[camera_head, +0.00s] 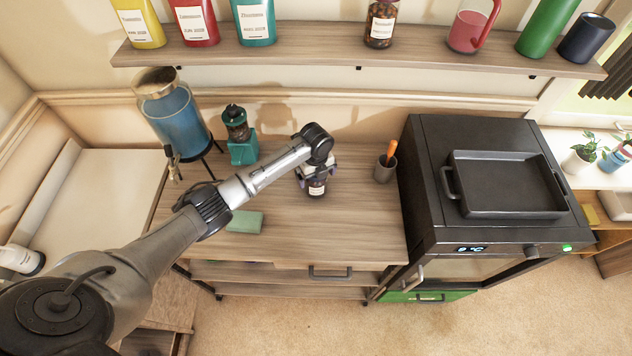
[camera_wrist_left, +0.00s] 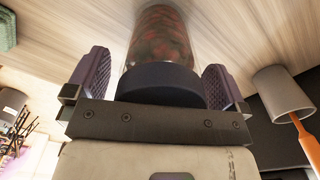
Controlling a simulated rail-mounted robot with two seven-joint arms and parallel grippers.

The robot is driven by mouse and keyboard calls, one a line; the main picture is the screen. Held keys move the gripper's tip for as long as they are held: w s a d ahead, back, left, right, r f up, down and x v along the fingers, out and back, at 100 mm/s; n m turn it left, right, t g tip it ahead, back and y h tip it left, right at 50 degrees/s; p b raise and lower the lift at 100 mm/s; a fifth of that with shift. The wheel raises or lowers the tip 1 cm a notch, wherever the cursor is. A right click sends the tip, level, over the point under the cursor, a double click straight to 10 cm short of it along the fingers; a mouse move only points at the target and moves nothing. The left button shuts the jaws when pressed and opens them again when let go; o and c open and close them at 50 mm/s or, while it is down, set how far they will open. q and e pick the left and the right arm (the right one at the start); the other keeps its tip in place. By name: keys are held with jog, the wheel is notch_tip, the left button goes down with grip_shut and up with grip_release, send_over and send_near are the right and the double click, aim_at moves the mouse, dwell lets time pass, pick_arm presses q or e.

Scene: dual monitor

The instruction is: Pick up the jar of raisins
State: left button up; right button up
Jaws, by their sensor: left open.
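The jar of raisins (camera_head: 317,189) stands on the wooden counter (camera_head: 345,225) beneath my left gripper in the head view. It has a white label and dark contents. My left gripper (camera_head: 316,172) is over the jar from above, hiding its top. In the left wrist view, the jar (camera_wrist_left: 160,40) shows reddish-brown contents and a dark lid (camera_wrist_left: 160,83). The lid sits between the two open purple-padded fingers of my left gripper (camera_wrist_left: 157,80), with a small gap visible on each side. My right gripper is not in view.
A grey cup with an orange-handled tool (camera_head: 384,171) stands right of the jar. A green sponge (camera_head: 244,221) lies front left. A teal grinder (camera_head: 241,145) and blue dispenser (camera_head: 180,118) stand behind left. A black oven (camera_head: 431,190) bounds the right. A shelf (camera_head: 320,47) hangs above.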

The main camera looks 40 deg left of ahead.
pick_arm(q)
jog(key=shift+c, duration=0.5)
jog(key=c, duration=1)
jog(key=shift+r, duration=0.1)
